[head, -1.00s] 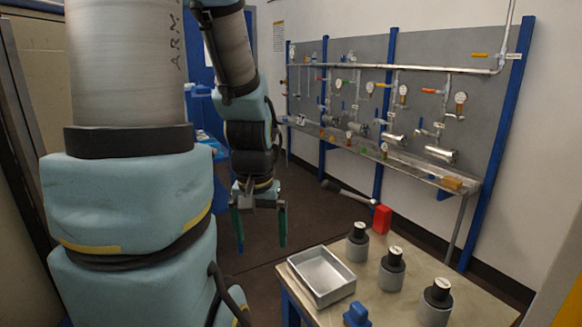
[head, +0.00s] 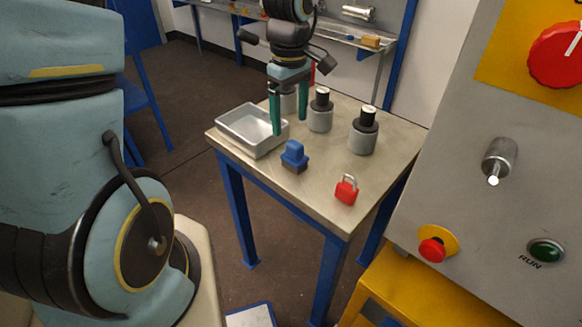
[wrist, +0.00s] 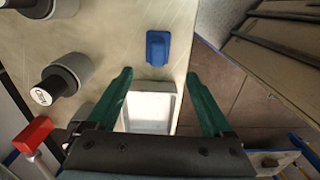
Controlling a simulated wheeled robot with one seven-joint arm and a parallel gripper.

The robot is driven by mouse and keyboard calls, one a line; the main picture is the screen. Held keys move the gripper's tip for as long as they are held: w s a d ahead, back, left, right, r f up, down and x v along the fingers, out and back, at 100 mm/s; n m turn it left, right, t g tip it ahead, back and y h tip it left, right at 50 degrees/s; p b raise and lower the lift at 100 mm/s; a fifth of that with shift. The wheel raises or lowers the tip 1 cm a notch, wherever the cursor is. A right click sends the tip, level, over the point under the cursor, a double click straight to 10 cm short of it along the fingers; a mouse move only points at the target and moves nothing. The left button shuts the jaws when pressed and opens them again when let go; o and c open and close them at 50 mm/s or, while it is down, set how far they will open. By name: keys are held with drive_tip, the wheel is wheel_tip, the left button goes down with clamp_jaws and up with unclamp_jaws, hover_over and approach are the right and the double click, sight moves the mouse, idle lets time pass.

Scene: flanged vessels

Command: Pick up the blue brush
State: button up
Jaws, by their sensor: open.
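The blue brush (head: 294,157) stands on the table (head: 318,192) near its front edge, just right of the grey tray. Its blue handle is up and a darker base shows below. In the wrist view the brush (wrist: 158,48) lies just beyond the fingertips, roughly centred between them. My gripper (head: 290,124) has its green fingers pointing down over the table, behind the brush in the head view. In the wrist view my gripper (wrist: 159,76) is open and empty, with the tray (wrist: 150,105) showing between its fingers.
Several grey vessels with black tops, one of them here (head: 363,132), stand right of and behind the gripper. A red padlock (head: 346,190) sits at the table's front right. A control panel (head: 470,190) fills the right side. The table between brush and padlock is clear.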

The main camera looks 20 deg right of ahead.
sight(295, 156)
drive_tip(key=shift+s+d+f, duration=0.25)
drive_tip(key=shift+d+f, duration=0.1)
drive_tip(key=shift+d, duration=0.05)
wheel_tip(295, 156, down, 10)
drive_tip(key=shift+s+f+p, duration=0.1)
drive_tip(key=shift+f+p, duration=0.15)
drive_tip(key=shift+p, duration=0.55)
clamp_jaws()
